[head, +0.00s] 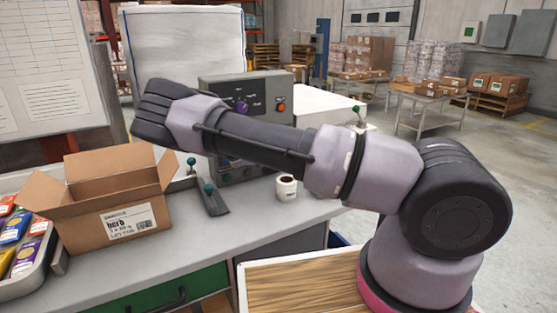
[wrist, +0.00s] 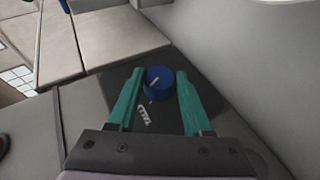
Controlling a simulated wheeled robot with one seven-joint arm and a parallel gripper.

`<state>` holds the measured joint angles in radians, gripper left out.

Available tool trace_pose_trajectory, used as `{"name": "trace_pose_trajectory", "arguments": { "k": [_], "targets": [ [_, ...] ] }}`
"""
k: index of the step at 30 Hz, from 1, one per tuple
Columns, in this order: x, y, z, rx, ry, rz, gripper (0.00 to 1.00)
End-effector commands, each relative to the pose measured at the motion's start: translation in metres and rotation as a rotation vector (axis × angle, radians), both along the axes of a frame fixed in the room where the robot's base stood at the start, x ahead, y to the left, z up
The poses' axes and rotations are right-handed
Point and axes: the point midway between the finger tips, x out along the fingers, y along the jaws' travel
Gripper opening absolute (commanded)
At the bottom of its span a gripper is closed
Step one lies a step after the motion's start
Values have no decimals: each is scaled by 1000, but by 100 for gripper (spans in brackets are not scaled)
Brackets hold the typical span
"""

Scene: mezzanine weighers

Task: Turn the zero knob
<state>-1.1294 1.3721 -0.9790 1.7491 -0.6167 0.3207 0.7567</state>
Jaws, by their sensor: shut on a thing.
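A round blue knob (wrist: 158,82) with a white pointer line stands on a dark plate (wrist: 120,78) in the wrist view. White lettering is printed beside it, too small to read surely. The two teal fingers of my gripper (wrist: 159,88) are on either side of the knob and shut on it. In the head view my gripper is hidden behind my arm. A grey control panel (head: 225,90) there bears a purple knob (head: 242,106) and a red button (head: 281,107); my arm covers its middle.
An open cardboard box (head: 118,205) stands on the bench (head: 160,262) at left, beside a tray of colored packets (head: 40,265). A white mug (head: 287,190) with dark contents and a dark wedge-shaped thing (head: 214,204) are near the panel. Bare benchtop lies in front.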

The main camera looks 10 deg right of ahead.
Motion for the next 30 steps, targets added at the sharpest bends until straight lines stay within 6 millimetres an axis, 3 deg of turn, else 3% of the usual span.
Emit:
{"name": "trace_pose_trajectory", "arguments": {
  "k": [10,27,28,30],
  "targets": [
    [-1,-1,-3,-150,-48,-3,0],
    [-1,-2,-3,-179,-57,-5,0],
    [-1,-2,-3,-179,-57,-5,54],
    [-1,-2,-3,-179,-57,-5,79]
  ]
}}
